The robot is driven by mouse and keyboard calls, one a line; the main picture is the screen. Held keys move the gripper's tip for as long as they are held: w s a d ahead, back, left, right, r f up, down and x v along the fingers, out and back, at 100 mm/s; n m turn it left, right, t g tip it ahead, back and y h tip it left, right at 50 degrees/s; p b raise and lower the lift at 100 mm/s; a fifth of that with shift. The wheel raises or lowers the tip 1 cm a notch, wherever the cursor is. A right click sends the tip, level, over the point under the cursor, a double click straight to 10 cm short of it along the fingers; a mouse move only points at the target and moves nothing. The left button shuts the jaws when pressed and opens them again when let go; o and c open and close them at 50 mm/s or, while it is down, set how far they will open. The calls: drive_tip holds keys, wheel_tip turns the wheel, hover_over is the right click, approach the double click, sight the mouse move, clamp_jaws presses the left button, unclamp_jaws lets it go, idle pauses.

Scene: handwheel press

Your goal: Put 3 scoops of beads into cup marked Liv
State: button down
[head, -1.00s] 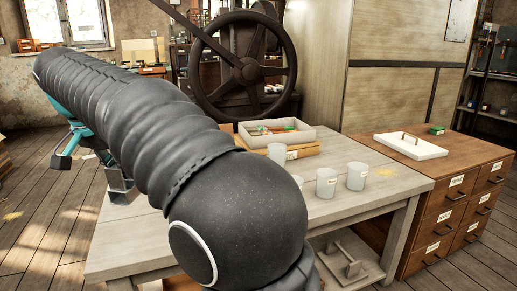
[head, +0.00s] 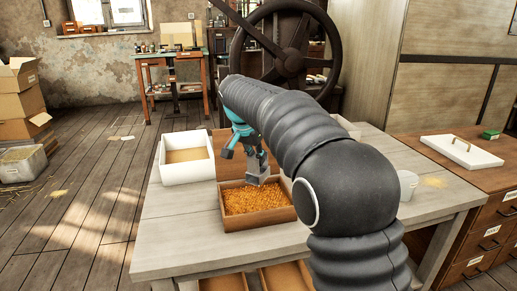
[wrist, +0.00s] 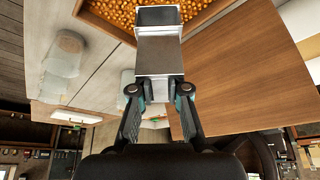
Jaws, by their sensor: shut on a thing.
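My gripper (wrist: 158,92) is shut on a grey metal scoop (wrist: 158,55). In the head view the scoop (head: 258,170) hangs over the back part of a wooden box of orange beads (head: 229,222). Its mouth is at or just above the beads; I cannot tell if it touches. The scoop's inside looks dark in the wrist view, with no beads visible. One pale cup (head: 407,184) shows right of my arm; the other cups are hidden there. In the wrist view, pale translucent cups (wrist: 62,57) stand on the left. No name on them is readable.
A white tray (head: 185,176) with a tan floor stands left of the bead box. A brown board (head: 230,160) stands behind it. The handwheel press (head: 240,40) rises at the back. The table's front left is clear.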

sight(253, 168)
drive_tip(key=shift+s+a+f+t+h+b, duration=0.1)
drive_tip(key=shift+s+f+t+h+b, duration=0.15)
drive_tip(key=shift+f, duration=0.35)
drive_tip(key=shift+s+a+f+t+b, duration=0.15)
drive_tip(key=shift+f+t+b, duration=0.15)
drive_tip(key=shift+f, duration=0.3)
drive_tip(key=shift+s+a+f+t+h+b, duration=0.1)
drive_tip(key=shift+s+f+t+h+b, duration=0.15)
drive_tip(key=shift+f, duration=0.35)
drive_tip(key=f+b, duration=0.1)
drive_tip(key=b, duration=0.1)
drive_tip(key=f+t+b, duration=0.1)
drive_tip(key=b, duration=0.1)
drive_tip(key=shift+s+a+b, duration=0.15)
drive_tip(key=shift+s+b, duration=0.1)
drive_tip(key=shift+b, duration=0.05)
drive_tip(key=shift+s+a+f+b, duration=0.15)
drive_tip(key=shift+s+f+b, duration=0.15)
drive_tip(key=shift+f+b, duration=0.45)
drive_tip(key=shift+s+a+f+b, duration=0.15)
drive_tip(key=shift+s+f+b, duration=0.15)
drive_tip(key=shift+f+b, duration=0.4)
drive_tip(key=shift+r, duration=0.2)
